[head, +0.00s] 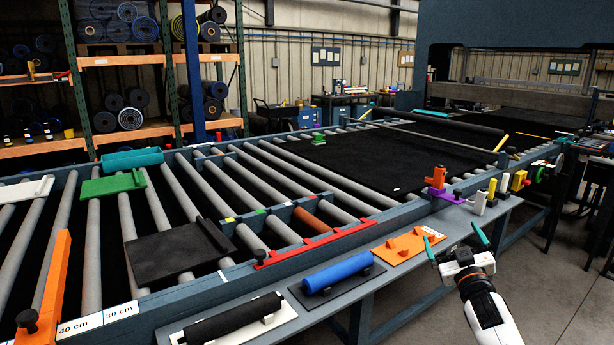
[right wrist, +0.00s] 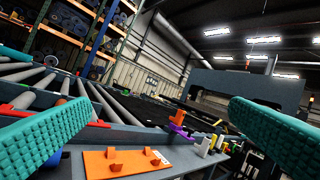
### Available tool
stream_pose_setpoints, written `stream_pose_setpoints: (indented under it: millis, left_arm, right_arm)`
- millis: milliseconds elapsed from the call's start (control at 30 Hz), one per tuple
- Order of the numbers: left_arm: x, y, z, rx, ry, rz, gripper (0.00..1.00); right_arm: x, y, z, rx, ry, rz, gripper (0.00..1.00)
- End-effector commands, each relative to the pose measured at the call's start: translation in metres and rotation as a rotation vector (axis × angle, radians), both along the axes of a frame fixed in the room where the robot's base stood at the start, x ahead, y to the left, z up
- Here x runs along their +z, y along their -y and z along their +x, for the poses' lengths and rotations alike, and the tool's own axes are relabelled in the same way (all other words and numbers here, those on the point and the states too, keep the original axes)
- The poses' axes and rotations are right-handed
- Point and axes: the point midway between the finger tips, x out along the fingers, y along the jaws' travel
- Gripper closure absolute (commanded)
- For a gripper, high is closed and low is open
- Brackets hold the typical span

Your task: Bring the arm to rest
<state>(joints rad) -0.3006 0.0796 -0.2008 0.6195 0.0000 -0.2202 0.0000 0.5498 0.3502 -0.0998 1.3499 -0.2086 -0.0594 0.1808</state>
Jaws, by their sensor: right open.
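My right arm comes in from the lower right of the head view, white with a dark joint. Its gripper (head: 455,244) has teal fingers spread apart with nothing between them. It hangs over the front edge of the shelf, to the right of the orange plate (head: 410,246). In the right wrist view the two ridged teal fingers (right wrist: 150,132) stand wide apart at left and right. The orange plate also shows there (right wrist: 125,161), below and between them. My left gripper is in neither view.
A roller conveyor (head: 270,165) with a black belt (head: 390,157) fills the middle. The shelf holds a blue roller (head: 338,272), a black roller (head: 233,318) and, beyond my gripper, a white holder (head: 479,202) and a yellow tool (head: 519,180). Open floor (head: 545,290) lies right.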

Motion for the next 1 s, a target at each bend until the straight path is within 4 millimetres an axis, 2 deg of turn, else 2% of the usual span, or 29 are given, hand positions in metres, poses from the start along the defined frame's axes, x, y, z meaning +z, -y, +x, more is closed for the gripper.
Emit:
stream_pose_setpoints:
  millis: [133,333,467,500,567,600,700,767,800,867,900,967,1000]
  left_arm:
    - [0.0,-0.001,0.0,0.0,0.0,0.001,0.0]
    - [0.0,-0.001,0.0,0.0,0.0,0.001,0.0]
    - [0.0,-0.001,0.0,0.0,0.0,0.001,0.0]
    - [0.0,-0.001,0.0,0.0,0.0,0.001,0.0]
    - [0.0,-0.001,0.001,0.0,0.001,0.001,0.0]
    - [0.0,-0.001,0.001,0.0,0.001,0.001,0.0]
    - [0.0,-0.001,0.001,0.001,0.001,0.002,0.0]
    - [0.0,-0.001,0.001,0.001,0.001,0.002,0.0]
    - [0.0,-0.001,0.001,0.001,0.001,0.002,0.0]
    - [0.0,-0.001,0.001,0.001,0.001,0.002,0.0]
    - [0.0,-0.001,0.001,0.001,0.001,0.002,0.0]
    - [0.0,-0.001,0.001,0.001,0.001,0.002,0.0]
    - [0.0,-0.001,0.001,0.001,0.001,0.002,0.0]
  right_arm:
    - [-0.041,0.008,0.005,-0.04,-0.185,0.046,0.0]
    - [-0.145,0.001,-0.012,-0.044,-0.348,0.065,0.0]
    - [-0.222,-0.005,-0.035,-0.048,-0.477,0.082,0.0]
    - [-0.249,-0.008,-0.045,-0.05,-0.522,0.087,0.0]
    - [-0.289,-0.011,-0.064,-0.053,-0.594,0.095,0.0]
    - [-0.316,-0.014,-0.078,-0.055,-0.643,0.101,0.0]
    - [-0.382,-0.022,-0.119,-0.06,-0.764,0.112,0.0]
    - [-0.418,-0.028,-0.147,-0.062,-0.837,0.119,0.0]
    - [-0.442,-0.031,-0.167,-0.064,-0.885,0.124,0.0]
    - [-0.475,-0.036,-0.198,-0.067,-0.957,0.13,0.0]
    - [-0.497,-0.04,-0.221,-0.069,-1.005,0.134,0.0]
    - [-0.526,-0.046,-0.256,-0.072,-1.075,0.14,0.0]
    - [-0.545,-0.05,-0.28,-0.075,-1.124,0.143,0.0]
